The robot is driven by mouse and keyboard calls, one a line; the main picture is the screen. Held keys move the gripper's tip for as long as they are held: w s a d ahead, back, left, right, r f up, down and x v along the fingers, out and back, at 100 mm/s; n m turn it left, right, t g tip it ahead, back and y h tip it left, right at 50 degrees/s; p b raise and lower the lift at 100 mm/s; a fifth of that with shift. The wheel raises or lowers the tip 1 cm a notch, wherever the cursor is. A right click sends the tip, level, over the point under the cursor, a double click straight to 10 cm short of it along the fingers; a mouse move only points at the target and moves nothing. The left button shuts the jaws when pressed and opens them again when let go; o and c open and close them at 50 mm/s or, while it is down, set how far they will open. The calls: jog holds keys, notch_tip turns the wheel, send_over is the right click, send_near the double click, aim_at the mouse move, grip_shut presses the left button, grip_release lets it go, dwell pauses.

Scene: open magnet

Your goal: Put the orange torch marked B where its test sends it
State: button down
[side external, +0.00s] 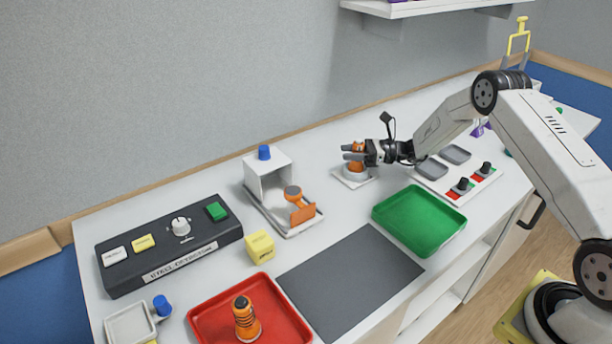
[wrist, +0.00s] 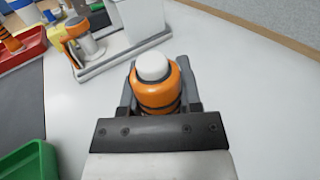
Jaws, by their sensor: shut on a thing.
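An orange torch (side external: 357,164) with dark bands is between the jaws of my gripper (side external: 352,152). In the wrist view the torch (wrist: 157,92) shows a white rounded cap toward the camera, and my gripper (wrist: 160,98) is shut around it. The torch is upright at a small white stand (side external: 351,180); I cannot tell whether it still rests there. No letter is readable on it. A second orange torch (side external: 245,320) stands in the red tray (side external: 205,309). The green tray (side external: 420,219) is empty. A black steel detector (side external: 170,246) is at the left.
A white open-fronted housing (side external: 268,172) with a blue knob has an orange-and-grey part (side external: 300,212) on its base. A yellow cube (side external: 260,246) and dark mat (side external: 350,277) lie in front. A panel with black knobs (side external: 463,186) is right. A white dish (side external: 130,322) is front left.

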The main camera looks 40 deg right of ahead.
jog(key=shift+c, duration=1.1)
grip_release()
jog(key=shift+v, duration=3.95)
